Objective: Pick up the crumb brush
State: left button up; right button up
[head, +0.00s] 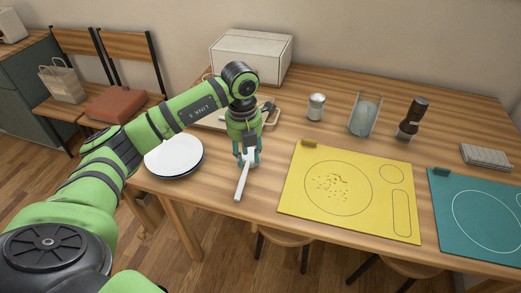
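The crumb brush (242,182) is a slim white-handled piece on the wooden table, right of the white plates and left of the yellow mat. Its handle points toward the table's front edge. My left gripper (248,160) points down over the brush's far end, with a finger on either side of it. I cannot tell whether the fingers touch or grip it, or whether the brush is off the table. The far end is partly hidden by the fingers. My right gripper is not in view.
Stacked plates (174,156) lie left of the gripper. A yellow mat (297,195) with crumbs and a teal mat (447,240) lie to the right. Behind are a tray (211,123), white box (266,54), shaker (316,107), clear holder (364,115) and dark grinder (413,117).

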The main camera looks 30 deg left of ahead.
aim_at(244, 168)
pick_arm(q)
jog(key=shift+a, duration=0.45)
jog(key=f, duration=0.1)
jog(key=s+f+p, duration=0.1)
jog(key=f, duration=0.1)
jog(key=shift+f, duration=0.3)
jog(key=shift+w+f, duration=0.2)
jog(key=shift+f, duration=1.15)
grip_shut()
jog(key=shift+w+r, duration=0.1)
jog(key=shift+r, duration=0.35)
jog(key=r, duration=0.2)
jog(key=d+r, duration=0.1)
jog(key=shift+w+r+b, duration=0.1)
jog(key=shift+r+b, duration=0.2)
jog(key=shift+r, duration=0.05)
jog(key=w+d+r+b, duration=0.1)
jog(key=d+r, duration=0.5)
jog(key=d, duration=0.4)
jog(key=shift+w+d+r, duration=0.2)
jog(key=shift+d+r, duration=0.05)
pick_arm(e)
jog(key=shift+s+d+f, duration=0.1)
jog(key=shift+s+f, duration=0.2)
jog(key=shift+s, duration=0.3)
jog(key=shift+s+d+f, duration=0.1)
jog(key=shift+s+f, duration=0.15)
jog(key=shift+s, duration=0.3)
